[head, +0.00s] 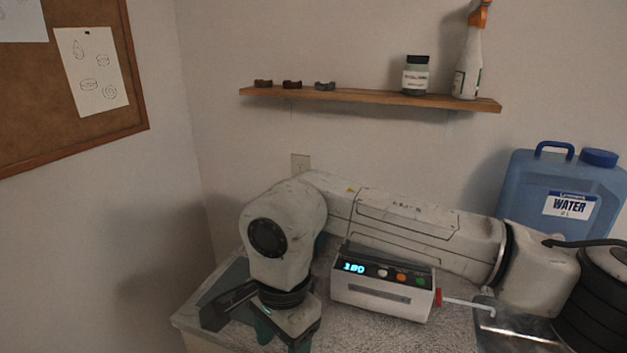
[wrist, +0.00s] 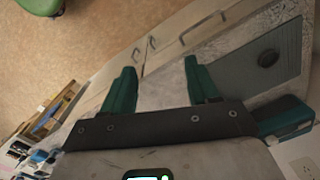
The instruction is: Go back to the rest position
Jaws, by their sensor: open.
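My gripper (head: 262,335) hangs at the end of my white arm, low over the left part of the speckled counter (head: 375,335) in the head view. In the wrist view its two teal fingers (wrist: 161,70) are spread apart with nothing between them. Beyond the fingers in that view are cabinet fronts with handles and the floor. A grey flat panel (wrist: 262,65) with a dark round spot lies on the counter to the right of the fingers, apart from them.
A white device with a lit display (head: 382,292) stands beside my arm. A blue water jug (head: 568,188) stands at the right. Above, a wooden shelf (head: 350,95) holds a jar (head: 415,78), a spray bottle (head: 468,62) and small items. A corkboard (head: 45,120) hangs left.

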